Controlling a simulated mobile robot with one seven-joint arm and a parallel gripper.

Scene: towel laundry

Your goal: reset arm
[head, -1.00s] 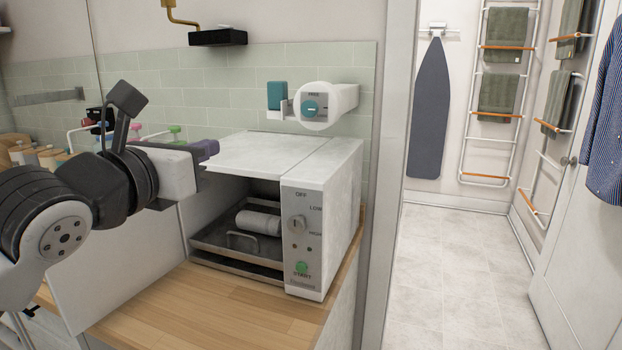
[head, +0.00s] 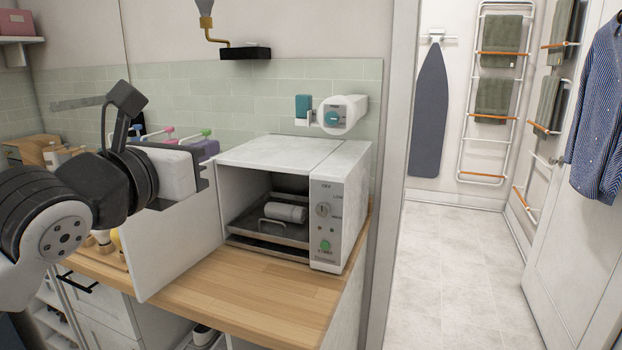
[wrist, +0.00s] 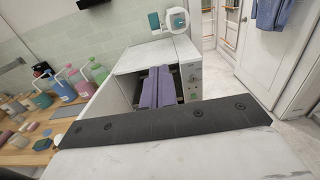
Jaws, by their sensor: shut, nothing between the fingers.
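My gripper (head: 206,149) is at the left in the head view, in front of and to the left of the white towel warmer (head: 275,154). Its purple fingers also show in the wrist view (wrist: 160,72), closed together with nothing between them. They appear in front of the warmer's opening there, apart from it as far as I can see. The arm's wrist hides part of the counter's back left. The warmer's door (head: 172,245) hangs open on the left. Inside, a rolled grey towel (head: 286,212) lies on a metal tray (head: 250,232).
The wooden counter (head: 255,295) is bare in front of the warmer. Several coloured pump bottles (wrist: 75,83) stand at the left. A white and teal device (head: 342,115) is on the wall. A doorway at right shows an ironing board (head: 429,108), towel racks and clear tiled floor (head: 460,255).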

